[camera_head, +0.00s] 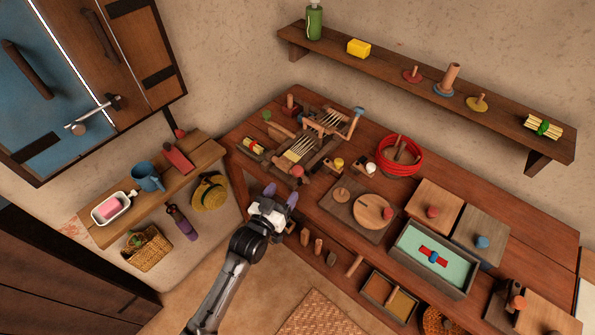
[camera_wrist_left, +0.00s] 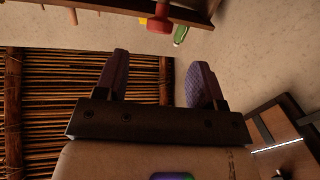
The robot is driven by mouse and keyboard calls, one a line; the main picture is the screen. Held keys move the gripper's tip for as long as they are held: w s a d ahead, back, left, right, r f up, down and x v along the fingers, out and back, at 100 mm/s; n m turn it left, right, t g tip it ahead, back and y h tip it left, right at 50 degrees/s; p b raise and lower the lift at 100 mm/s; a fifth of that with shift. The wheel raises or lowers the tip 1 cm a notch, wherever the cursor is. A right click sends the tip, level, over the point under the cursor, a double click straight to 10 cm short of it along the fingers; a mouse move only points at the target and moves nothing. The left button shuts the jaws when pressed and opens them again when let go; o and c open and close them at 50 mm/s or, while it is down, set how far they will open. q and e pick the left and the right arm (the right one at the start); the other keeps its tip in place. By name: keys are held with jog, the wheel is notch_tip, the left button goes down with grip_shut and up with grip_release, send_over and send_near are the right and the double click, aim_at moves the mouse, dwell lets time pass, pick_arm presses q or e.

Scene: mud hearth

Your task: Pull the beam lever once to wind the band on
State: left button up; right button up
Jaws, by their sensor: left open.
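A small wooden band loom (camera_head: 310,138) with pale threads stands at the left end of the workbench (camera_head: 262,118). A lever-like arm with a blue knob (camera_head: 358,111) rises at its right rear, and a pinkish-red knob (camera_head: 296,171) sits at its front. I cannot tell for sure which is the beam lever. My left gripper (camera_head: 281,194) is open and empty, with purple fingertips, just in front of the bench edge and below the front knob. Its fingers also show in the left wrist view (camera_wrist_left: 160,72), with nothing between them. My right gripper is not in view.
A red rope coil (camera_head: 400,155), round wooden discs (camera_head: 373,212) and a teal-lined tray (camera_head: 433,257) stand to the right on the bench. A side shelf (camera_head: 160,185) holds a blue mug (camera_head: 147,176). Pegs (camera_head: 305,237) stick out below the bench front. Open floor lies in front.

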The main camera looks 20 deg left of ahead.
aim_at(295, 174)
pick_arm(q)
jog(key=w, duration=0.6)
jog(key=w+d+b, duration=0.1)
jog(key=w, duration=0.2)
jog(key=shift+w+d, duration=0.1)
jog(key=shift+w, duration=0.05)
jog(key=shift+c, duration=0.3)
grip_shut()
